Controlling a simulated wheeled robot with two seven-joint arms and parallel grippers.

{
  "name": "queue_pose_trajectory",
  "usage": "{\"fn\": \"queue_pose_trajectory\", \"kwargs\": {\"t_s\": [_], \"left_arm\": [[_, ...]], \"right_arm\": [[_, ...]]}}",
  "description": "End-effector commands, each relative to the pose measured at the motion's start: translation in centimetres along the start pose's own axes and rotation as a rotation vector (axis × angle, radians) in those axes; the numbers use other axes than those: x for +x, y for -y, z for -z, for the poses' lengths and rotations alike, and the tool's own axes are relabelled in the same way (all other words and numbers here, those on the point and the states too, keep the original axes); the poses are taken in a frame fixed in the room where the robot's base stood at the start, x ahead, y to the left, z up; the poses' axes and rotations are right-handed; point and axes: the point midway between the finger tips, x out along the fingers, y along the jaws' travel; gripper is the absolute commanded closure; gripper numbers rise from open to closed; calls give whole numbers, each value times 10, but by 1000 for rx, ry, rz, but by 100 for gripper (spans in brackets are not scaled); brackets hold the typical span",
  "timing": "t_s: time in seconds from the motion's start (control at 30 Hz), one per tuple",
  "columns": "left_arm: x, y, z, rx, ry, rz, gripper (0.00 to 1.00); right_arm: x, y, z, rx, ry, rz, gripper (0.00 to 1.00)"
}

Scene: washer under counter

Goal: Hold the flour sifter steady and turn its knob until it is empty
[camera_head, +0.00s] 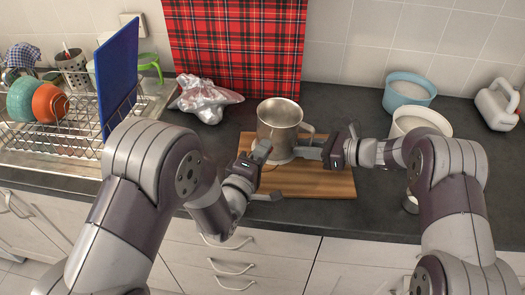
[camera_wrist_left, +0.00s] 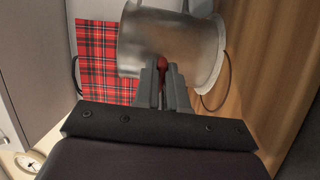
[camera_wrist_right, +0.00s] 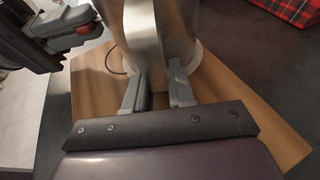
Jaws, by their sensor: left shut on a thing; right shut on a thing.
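The metal flour sifter (camera_head: 279,120) stands upright on a wooden board (camera_head: 330,183); it also shows in the left wrist view (camera_wrist_left: 172,40) and the right wrist view (camera_wrist_right: 175,30). My left gripper (camera_head: 263,150) is at the sifter's front left side, its fingers (camera_wrist_left: 164,80) shut on a small red knob (camera_wrist_left: 162,63). My right gripper (camera_head: 318,150) is at the sifter's right side, shut on its handle (camera_head: 307,128). The fingers hide most of the gripped part of the handle. The inside of the sifter is too small to make out.
A crumpled plastic bag (camera_head: 205,98) lies behind left. A dish rack (camera_head: 60,130) with bowls and a blue board (camera_head: 117,75) stands at the left. A blue bowl (camera_head: 408,92), a white bowl (camera_head: 420,122) and a white jug (camera_head: 496,104) stand at the right.

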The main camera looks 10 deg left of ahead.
Motion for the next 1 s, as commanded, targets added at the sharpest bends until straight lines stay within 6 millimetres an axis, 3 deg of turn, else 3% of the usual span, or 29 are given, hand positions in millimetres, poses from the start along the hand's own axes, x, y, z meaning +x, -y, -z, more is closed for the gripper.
{"fn": "queue_pose_trajectory", "kwargs": {"t_s": [0.13,0.23,0.57,0.67,1.0], "left_arm": [[0,0,0,-1,-1,1,100],[0,0,0,-1,-1,1,63],[-4,0,0,-1,-1,0,63],[-20,0,0,-1,-1,1,63],[-104,0,0,-1,-3,1,63]], "right_arm": [[0,0,2,3,-2,0,93],[0,0,2,3,-2,0,93],[0,0,2,2,-2,0,93],[0,0,2,2,-2,0,93],[0,0,2,2,-2,-1,93]]}}
